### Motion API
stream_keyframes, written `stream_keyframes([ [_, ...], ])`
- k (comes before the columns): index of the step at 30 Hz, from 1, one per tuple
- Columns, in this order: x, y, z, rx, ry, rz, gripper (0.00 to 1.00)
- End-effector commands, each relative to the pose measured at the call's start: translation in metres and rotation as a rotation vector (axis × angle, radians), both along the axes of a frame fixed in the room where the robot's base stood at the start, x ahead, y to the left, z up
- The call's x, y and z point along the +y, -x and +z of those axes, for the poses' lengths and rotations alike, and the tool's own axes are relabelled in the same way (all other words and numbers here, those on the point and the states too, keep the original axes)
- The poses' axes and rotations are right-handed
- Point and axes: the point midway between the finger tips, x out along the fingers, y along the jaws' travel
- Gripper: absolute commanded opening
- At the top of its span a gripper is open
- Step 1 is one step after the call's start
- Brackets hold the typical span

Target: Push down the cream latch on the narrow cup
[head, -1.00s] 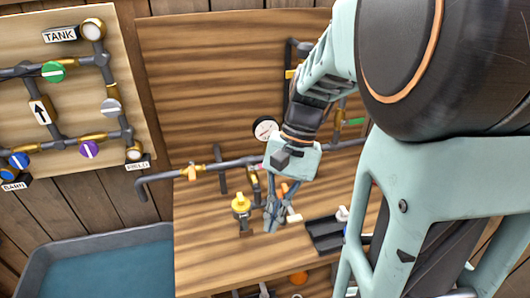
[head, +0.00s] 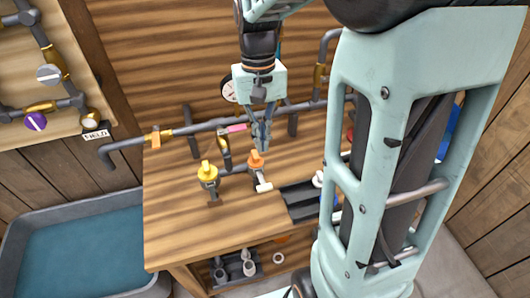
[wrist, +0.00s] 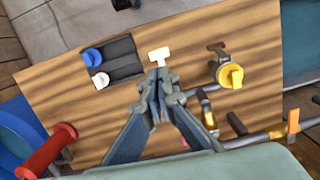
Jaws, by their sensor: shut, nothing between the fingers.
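A cream T-shaped latch (head: 263,187) sticks out toward the front from below an orange-topped fitting (head: 256,159) on the bench. In the wrist view the cream latch (wrist: 159,54) lies just beyond my fingertips. My gripper (head: 262,147) is shut and empty, pointing down close to the orange top; I cannot tell whether it touches. In the wrist view my gripper (wrist: 159,78) hides the orange fitting and the latch's inner end. A yellow-topped fitting (head: 208,173) stands to the left, with a dark latch. I cannot make out a narrow cup's body clearly.
A dark tray (head: 300,203) with blue (wrist: 91,56) and white (wrist: 101,80) knobs lies to the right. The bench front (head: 185,235) is clear. A blue-filled basin (head: 85,235) stands left.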

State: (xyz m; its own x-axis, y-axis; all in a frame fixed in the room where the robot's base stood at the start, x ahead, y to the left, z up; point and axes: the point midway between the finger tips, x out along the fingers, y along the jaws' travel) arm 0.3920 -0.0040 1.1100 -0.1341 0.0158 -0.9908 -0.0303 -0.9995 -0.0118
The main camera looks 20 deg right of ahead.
Motion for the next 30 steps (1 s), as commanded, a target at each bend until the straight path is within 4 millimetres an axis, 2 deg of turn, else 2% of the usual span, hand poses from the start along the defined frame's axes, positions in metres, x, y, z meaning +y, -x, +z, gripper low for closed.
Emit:
stream_keyframes([
  [16, 0.001, -0.006, 0.000, -0.012, 0.011, 0.031, 0.00],
  [20, 0.001, -0.005, -0.006, -0.010, 0.011, 0.031, 0.00],
  [23, 0.001, -0.002, -0.019, -0.007, 0.011, 0.031, 0.00],
  [30, 0.001, 0.004, -0.069, -0.005, 0.011, 0.031, 0.00],
])
